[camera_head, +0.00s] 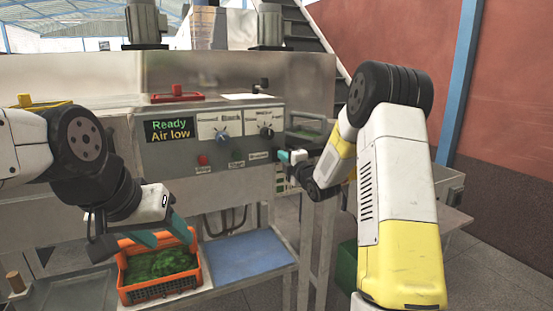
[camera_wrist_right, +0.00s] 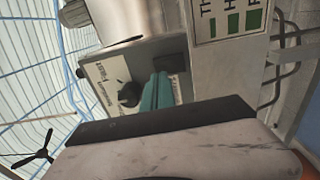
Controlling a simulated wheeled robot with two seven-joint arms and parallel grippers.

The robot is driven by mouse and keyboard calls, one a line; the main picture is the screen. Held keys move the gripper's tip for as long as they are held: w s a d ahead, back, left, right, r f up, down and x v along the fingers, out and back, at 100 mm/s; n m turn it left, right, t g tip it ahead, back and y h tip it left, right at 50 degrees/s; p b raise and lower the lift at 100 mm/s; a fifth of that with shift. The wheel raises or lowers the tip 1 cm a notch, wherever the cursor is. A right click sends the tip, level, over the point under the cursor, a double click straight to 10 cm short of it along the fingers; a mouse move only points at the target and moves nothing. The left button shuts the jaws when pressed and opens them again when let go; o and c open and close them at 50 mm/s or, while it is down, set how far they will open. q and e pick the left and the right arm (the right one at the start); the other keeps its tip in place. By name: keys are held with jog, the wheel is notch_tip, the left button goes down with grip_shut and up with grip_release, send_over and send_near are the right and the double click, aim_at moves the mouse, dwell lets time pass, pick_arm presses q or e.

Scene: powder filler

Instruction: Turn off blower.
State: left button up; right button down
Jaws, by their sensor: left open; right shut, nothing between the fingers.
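I cannot tell which control is the blower's. My right gripper (camera_head: 283,156) is shut and empty at the panel's lower right corner. In the right wrist view its teal fingers (camera_wrist_right: 157,92) are beside a black knob (camera_wrist_right: 130,93); contact cannot be told. My left gripper (camera_head: 160,235) is open and empty above the orange crate, away from the panel.
An orange crate (camera_head: 125,287) with green contents stands on the lower shelf, beside a blue mat (camera_head: 245,255). A red handle (camera_head: 177,93) is above the display. Stairs (camera_head: 300,30) rise behind.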

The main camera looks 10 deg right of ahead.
jog(key=r+v, duration=0.1)
jog(key=v, duration=0.9)
jog(key=shift+r, duration=0.35)
jog(key=shift+s, duration=0.1)
